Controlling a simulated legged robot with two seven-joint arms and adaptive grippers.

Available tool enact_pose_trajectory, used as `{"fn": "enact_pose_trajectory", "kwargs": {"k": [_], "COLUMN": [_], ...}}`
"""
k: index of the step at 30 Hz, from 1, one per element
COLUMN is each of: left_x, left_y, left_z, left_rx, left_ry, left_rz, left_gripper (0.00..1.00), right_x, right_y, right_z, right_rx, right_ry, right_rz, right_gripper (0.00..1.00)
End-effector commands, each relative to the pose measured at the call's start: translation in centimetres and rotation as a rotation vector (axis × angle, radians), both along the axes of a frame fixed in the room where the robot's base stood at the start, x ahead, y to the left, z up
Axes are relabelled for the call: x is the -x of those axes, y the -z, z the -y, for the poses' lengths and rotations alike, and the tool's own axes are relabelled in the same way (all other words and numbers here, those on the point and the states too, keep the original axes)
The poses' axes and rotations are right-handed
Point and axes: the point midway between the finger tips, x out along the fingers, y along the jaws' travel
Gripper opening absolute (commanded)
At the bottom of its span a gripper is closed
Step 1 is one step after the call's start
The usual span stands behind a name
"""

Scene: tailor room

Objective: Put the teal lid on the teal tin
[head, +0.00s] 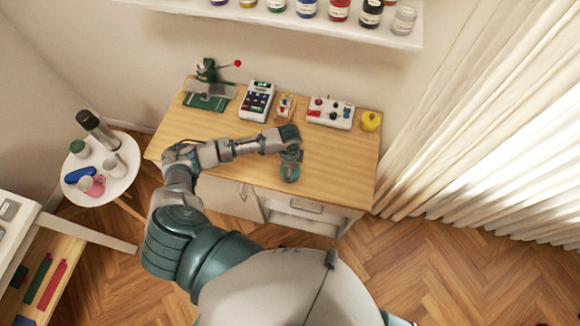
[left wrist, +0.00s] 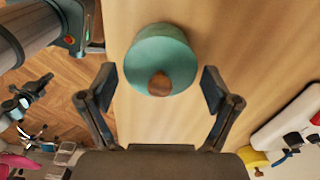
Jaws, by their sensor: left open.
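A teal round piece (left wrist: 163,50) with a brown knob (left wrist: 159,84) lies over the wooden table top in the left wrist view. I cannot tell whether this is the lid alone or the lid sitting on the tin. My left gripper (left wrist: 159,78) is open, with one finger on each side of the knob and a gap on both sides. In the head view my left gripper (head: 291,157) points down over the table's front part, right above a teal object (head: 290,174). The gripper partly hides that object. My right gripper is not in view.
The wooden table (head: 345,165) has a green device (head: 206,100), a calculator-like box (head: 256,101), a white panel with knobs (head: 331,113) and a yellow object (head: 371,121) along its back. A round side table (head: 122,180) stands left. The table's right front is clear.

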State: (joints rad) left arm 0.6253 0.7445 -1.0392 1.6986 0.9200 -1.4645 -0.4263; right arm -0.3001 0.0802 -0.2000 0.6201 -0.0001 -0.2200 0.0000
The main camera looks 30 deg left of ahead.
Motion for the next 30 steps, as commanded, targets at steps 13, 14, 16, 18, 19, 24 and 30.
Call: {"fn": "enact_pose_trajectory", "kwargs": {"k": [13, 14, 16, 18, 19, 24, 30], "left_x": [0.0, 0.0, -0.1, -0.1, -0.1, -0.1, -0.1], "left_y": [-3.8, -4.0, -4.6, -5.1, -5.4, -6.5, -8.2], "left_z": [0.0, -0.1, -0.1, -0.1, -0.1, -0.1, -0.2], "left_rx": [0.000, 0.000, 0.000, 0.000, 0.000, 0.001, 0.001], "left_ry": [0.000, 0.000, 0.000, 0.000, 0.000, 0.000, 0.000], "left_rz": [0.000, 0.000, 0.000, 0.000, 0.000, 0.001, 0.001], "left_gripper": [0.89, 0.89, 0.89, 0.89, 0.89, 0.89, 0.89], "right_x": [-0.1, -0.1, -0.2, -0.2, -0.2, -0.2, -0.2], "right_y": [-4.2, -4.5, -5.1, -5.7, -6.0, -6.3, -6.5], "right_z": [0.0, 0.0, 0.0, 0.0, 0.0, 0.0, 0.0], "right_rx": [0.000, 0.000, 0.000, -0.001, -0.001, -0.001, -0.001], "right_ry": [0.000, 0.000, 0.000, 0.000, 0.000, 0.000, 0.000], "right_rz": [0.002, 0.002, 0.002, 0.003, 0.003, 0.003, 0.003], "right_gripper": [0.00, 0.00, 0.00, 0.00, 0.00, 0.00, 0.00]}}
